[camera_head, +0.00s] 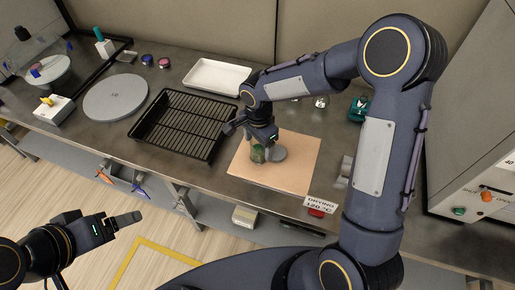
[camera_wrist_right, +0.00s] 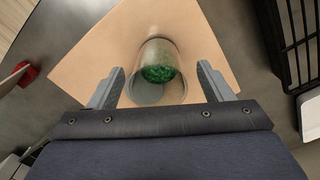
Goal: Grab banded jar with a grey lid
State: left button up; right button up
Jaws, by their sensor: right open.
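A clear jar with green grains (camera_head: 258,154) is on a tan mat (camera_head: 300,150), partly hidden by my right gripper in the head view. It also shows in the right wrist view (camera_wrist_right: 158,65), between and beyond the fingertips. A flat grey disc (camera_head: 277,155) is beside the jar, partly covered by it in the wrist view; I cannot tell whether it is a lid. No band is clear on the jar. My right gripper (camera_head: 263,143) is open, with a finger on each side of the jar; contact is not visible. My left gripper (camera_head: 128,219) is away from the bench, its opening unclear.
A black wire rack tray (camera_head: 140,128) lies left of the mat, with a white tray (camera_head: 216,64) behind. A grey round plate (camera_head: 115,97) is farther left. A drying sign (camera_head: 320,204) and red piece (camera_head: 316,213) are at the front edge.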

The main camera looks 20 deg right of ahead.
jog(key=shift+f, duration=1.4)
jog(key=c, duration=1)
jog(key=shift+c, duration=0.6)
jog(key=shift+r, duration=0.15)
